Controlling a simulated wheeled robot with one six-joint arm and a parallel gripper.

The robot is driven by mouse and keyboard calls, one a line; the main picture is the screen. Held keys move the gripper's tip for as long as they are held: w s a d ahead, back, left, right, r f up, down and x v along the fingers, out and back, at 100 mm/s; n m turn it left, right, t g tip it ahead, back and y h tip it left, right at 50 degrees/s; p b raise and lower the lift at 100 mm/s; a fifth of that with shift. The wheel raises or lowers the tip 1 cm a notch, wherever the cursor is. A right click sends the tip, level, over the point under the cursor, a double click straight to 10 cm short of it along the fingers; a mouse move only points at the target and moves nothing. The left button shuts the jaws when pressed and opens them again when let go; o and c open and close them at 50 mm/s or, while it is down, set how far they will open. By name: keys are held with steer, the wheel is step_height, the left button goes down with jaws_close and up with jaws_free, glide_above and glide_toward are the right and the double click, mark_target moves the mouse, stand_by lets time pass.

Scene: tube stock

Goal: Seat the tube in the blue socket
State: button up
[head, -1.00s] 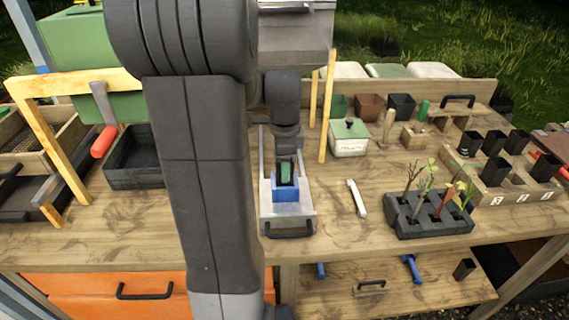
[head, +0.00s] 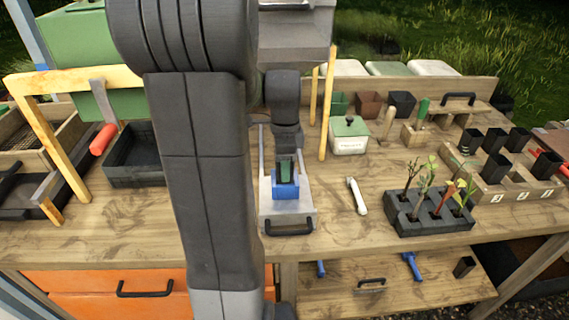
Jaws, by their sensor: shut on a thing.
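The blue socket (head: 286,190) stands on a grey metal tray in the middle of the bench. My gripper (head: 286,168) is directly above it, pointing down, shut on a dark green tube (head: 287,173). The tube is upright. Its lower end is hidden behind the front of the socket, so I cannot tell how deep it sits or whether it touches the bottom. Dark fingers flank the tube just above the socket.
The metal tray (head: 271,211) has a black front handle. A white tool (head: 357,195) and a black plant block (head: 430,226) lie to the right. A green-lidded box (head: 348,136) stands behind. A black bin (head: 134,172) is at left. The bench front is clear.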

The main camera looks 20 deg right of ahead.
steer(key=shift+f, duration=0.4)
stand_by(0.8)
stand_by(0.5)
steer(key=o, duration=1)
steer(key=shift+r, duration=0.15)
steer(key=shift+r+p, duration=3.8)
steer(key=shift+r, duration=0.6)
steer(key=shift+f, duration=0.1)
step_height(320, 180, down, 8)
steer(key=b, duration=0.7)
steer(key=shift+f, duration=0.15)
